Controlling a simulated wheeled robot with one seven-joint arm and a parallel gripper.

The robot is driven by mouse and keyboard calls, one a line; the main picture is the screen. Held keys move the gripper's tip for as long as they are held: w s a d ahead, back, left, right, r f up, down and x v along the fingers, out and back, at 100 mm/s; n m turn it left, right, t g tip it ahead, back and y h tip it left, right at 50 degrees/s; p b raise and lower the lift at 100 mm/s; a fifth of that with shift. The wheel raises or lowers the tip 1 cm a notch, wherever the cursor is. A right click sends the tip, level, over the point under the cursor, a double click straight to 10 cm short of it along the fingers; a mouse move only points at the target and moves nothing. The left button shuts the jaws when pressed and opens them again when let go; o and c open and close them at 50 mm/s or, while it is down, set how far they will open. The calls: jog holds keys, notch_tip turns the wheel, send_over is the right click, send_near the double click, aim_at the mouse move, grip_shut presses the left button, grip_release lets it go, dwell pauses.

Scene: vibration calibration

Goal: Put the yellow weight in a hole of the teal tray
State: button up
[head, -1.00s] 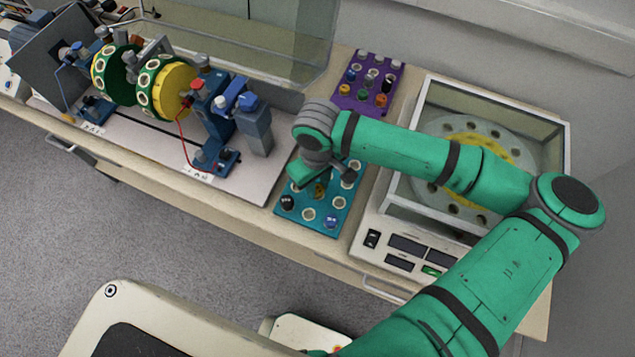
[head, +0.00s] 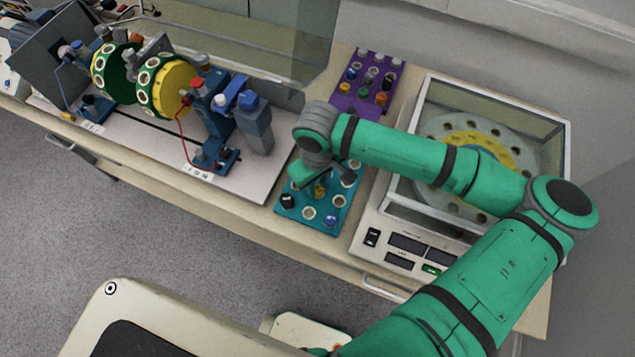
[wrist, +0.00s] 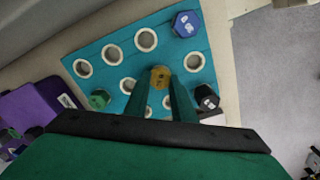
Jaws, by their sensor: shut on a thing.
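The teal tray (head: 291,211) lies on the bench below my arm, with several white-rimmed holes. It also shows in the wrist view (wrist: 122,56). My gripper (wrist: 164,88) is over the tray and shut on the yellow weight (wrist: 160,76), which shows between the fingertips. In the head view the yellow weight (head: 320,190) shows just below my gripper, near the middle of the tray. I cannot tell whether its lower end is in a hole or above one. A blue weight (wrist: 186,24), a black weight (wrist: 206,97) and a green weight (wrist: 98,99) stand in the tray.
A purple tray (head: 345,103) with several coloured weights stands behind the teal one. A glass-walled balance machine (head: 370,215) is close on the right. A rig with green and yellow discs (head: 172,88) is on the left. Several holes around the yellow weight are empty.

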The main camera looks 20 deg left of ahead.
jog(key=shift+f, duration=0.3)
jog(key=o, duration=1.1)
notch_tip(320, 180, up, 11)
jog(key=shift+f, duration=0.1)
dwell(0.4)
